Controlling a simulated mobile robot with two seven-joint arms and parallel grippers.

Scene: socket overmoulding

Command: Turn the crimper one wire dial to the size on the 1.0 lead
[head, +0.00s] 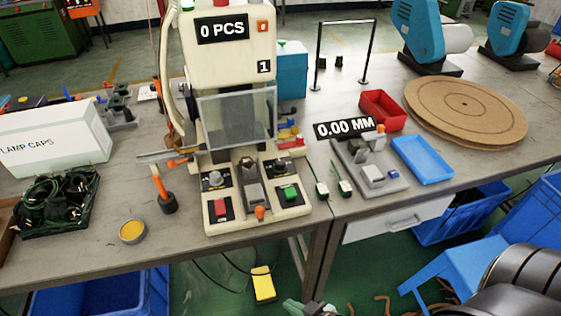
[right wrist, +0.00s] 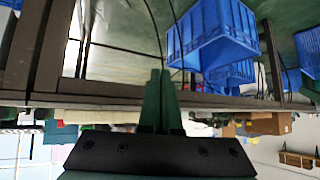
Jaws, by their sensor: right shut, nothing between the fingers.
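Crimper one (head: 225,60) is the cream machine marked "1" with a "0 PCS" display, standing on the bench. Its base has a knob on a dark plate at left (head: 215,179) and another at right (head: 281,168); I cannot read their markings or tell which is the wire dial. Two short leads with pale tags (head: 321,189) lie on the bench to its right; their print is too small to read. My right gripper (head: 303,307) is low at the bottom edge, in front of and below the bench. Its green fingers (right wrist: 160,97) are shut and empty. My left gripper is not in view.
A gauge reading "0.00 MM" (head: 345,128), a blue tray (head: 422,160) and a red bin (head: 382,110) stand right of the crimper. A yellow tin (head: 132,231) and a lamp caps box (head: 55,140) are at left. Blue crates (right wrist: 213,35) stand below the bench.

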